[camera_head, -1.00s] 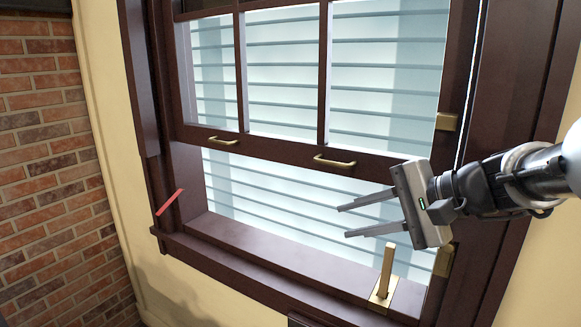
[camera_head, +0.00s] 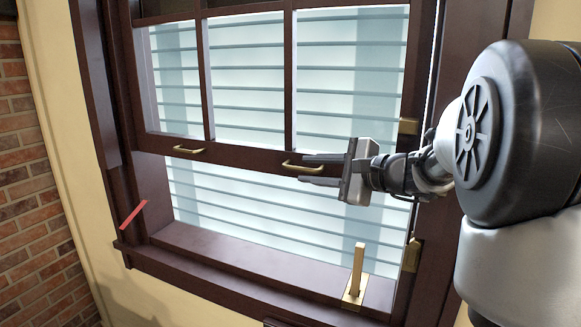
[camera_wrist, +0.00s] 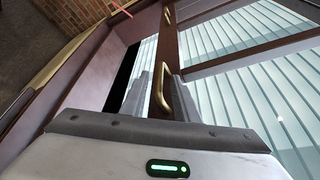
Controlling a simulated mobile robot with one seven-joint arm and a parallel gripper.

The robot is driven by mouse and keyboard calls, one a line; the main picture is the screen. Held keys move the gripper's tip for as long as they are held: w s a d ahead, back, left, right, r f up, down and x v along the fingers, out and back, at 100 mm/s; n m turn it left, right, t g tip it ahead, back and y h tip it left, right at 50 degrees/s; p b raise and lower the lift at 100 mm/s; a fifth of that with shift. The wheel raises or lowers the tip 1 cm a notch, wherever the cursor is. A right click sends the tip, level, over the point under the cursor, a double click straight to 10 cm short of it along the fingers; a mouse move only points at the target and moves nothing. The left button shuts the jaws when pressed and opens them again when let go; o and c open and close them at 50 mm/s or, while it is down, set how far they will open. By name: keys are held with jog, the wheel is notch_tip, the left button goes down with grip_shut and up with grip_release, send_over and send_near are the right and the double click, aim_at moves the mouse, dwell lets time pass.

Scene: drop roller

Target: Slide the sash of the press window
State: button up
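The dark brown sash (camera_head: 235,160) of the window is part raised, with an open gap below its bottom rail. Two brass handles sit on that rail, a left handle (camera_head: 188,150) and a right handle (camera_head: 292,165). My gripper (camera_head: 304,169) is at the right handle, pointing left, with one finger above it and one below in the head view. The fingers are apart and not closed on it. In the wrist view the right handle (camera_wrist: 176,90) is close in front of the gripper; contact cannot be told.
A wooden peg on a brass plate (camera_head: 354,290) stands on the sill's right end. A red strip (camera_head: 133,214) is on the left jamb. Brass pieces (camera_head: 408,126) are on the right jamb. Slatted blinds lie behind. A brick wall (camera_head: 30,190) is at left.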

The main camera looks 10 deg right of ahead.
aim_at(303, 170)
jog(key=x, duration=0.5)
jog(key=shift+s, duration=0.1)
grip_shut()
